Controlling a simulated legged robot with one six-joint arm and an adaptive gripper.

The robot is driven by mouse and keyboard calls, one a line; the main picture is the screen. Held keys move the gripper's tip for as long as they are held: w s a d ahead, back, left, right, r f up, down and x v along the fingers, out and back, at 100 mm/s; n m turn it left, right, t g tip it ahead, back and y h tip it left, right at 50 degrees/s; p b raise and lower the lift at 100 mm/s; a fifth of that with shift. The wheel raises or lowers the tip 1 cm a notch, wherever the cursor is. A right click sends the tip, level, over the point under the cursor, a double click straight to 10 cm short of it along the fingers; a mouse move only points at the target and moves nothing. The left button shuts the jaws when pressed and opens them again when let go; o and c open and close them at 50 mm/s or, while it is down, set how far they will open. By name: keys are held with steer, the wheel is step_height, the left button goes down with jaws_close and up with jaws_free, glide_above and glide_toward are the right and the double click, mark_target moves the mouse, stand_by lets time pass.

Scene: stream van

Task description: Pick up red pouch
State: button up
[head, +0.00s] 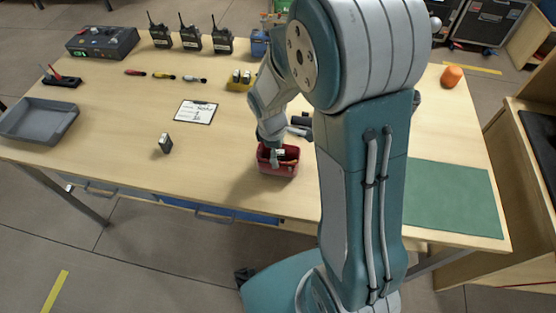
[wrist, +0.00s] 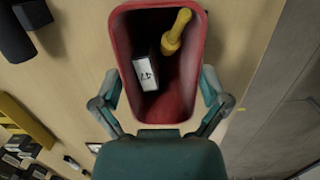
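The red pouch (head: 278,168) is an open-topped, bin-like holder near the table's front edge, left of my arm. In the wrist view the red pouch (wrist: 188,98) holds a yellow-handled item (wrist: 175,32) and a dark block with a white numbered face (wrist: 147,74). My gripper (head: 274,155) is right at the pouch, reaching down from above. In the wrist view my gripper (wrist: 161,92) has its fingers spread wide, one on each side of the pouch. I cannot tell whether the fingers touch its walls.
A small dark block (head: 165,144) and a clipboard (head: 196,112) lie left of the pouch. A grey tray (head: 38,121) is at the far left. Radios (head: 190,38) stand at the back. A green mat (head: 450,198) lies right.

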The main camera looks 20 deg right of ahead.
steer(key=c, duration=0.4)
